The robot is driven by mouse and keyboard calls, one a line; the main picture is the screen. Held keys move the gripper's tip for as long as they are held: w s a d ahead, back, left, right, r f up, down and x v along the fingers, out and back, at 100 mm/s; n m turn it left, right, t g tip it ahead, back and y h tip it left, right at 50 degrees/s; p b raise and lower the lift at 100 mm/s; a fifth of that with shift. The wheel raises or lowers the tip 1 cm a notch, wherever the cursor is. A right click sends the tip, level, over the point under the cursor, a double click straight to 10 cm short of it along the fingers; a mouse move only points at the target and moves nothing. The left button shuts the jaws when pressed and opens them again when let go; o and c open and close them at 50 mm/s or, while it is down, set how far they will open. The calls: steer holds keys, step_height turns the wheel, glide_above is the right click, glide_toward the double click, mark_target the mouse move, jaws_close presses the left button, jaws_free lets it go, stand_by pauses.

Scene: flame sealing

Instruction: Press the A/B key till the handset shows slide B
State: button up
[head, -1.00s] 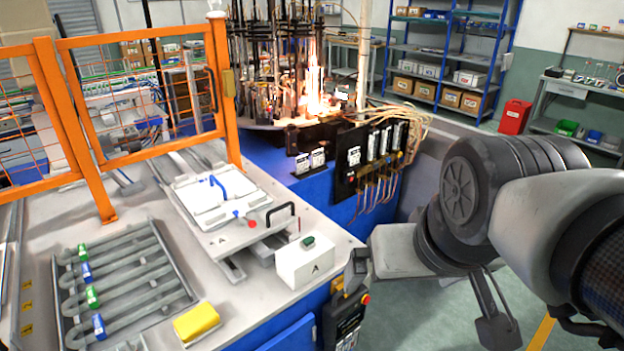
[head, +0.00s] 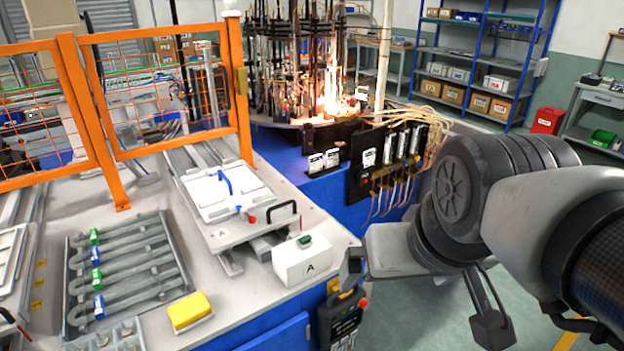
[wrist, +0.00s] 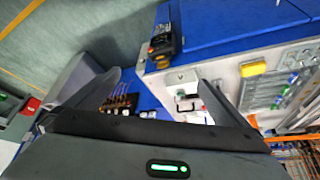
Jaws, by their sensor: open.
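The handset (head: 341,322) is a dark upright pendant with a red button on its upper right, hanging at the front corner of the blue bench. In the wrist view the handset (wrist: 164,42) shows small, beyond my fingers. Its screen and the A/B key are too small to read. My gripper (head: 420,297) is open and empty, to the right of the handset and apart from it. One dark fingertip shows just above the handset's top in the head view. In the wrist view my gripper's (wrist: 148,88) two fingers stand wide apart with the handset between and beyond them.
A flame machine (head: 310,70) burns behind. Open floor lies at right.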

jaws_close()
stand_by(0.4)
stand_by(1.2)
